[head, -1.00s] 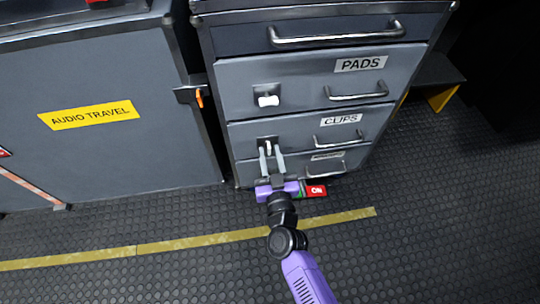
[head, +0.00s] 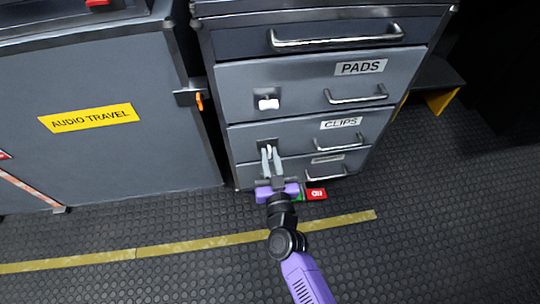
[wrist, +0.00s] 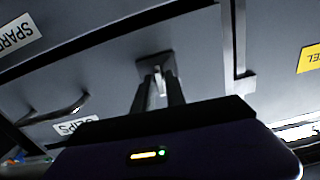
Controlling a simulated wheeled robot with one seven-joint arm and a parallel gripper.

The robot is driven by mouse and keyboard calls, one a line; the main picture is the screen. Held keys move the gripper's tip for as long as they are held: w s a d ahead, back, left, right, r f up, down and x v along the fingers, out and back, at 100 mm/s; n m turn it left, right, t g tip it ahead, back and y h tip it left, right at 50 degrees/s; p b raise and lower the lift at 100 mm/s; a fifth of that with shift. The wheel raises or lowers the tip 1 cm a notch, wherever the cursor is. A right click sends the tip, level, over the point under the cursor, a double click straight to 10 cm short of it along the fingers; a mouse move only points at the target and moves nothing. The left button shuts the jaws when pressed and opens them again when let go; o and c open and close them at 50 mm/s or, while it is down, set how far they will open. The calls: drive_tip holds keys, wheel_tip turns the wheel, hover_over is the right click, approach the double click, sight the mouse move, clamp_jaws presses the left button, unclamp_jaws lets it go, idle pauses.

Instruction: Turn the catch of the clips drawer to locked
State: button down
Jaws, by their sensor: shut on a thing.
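The clips drawer (head: 300,133) is closed flush in the grey cabinet, with its label and a bar handle on the right. Its catch (head: 267,148) is a small pale knob on a dark plate at the drawer's left side. My gripper (head: 268,150) is shut on the catch from the front. In the wrist view my two fingers close around the catch (wrist: 159,82), whose plate (wrist: 155,66) shows behind them. The fingers hide most of the knob, so its exact angle is hard to tell.
The pads drawer (head: 310,80) above has a white catch (head: 268,103) lying sideways. Another drawer with a handle (head: 326,174) is below. A red tag (head: 316,194) is near my gripper. The grey AUDIO TRAVEL case (head: 100,150) stands left. Open rubber floor lies in front.

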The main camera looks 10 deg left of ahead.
drive_tip(key=m, duration=0.4)
drive_tip(key=shift+m+b, duration=0.7)
drive_tip(key=shift+m, duration=5.9)
drive_tip(key=c, duration=1.6)
unclamp_jaws()
drive_tip(key=shift+o, duration=0.2)
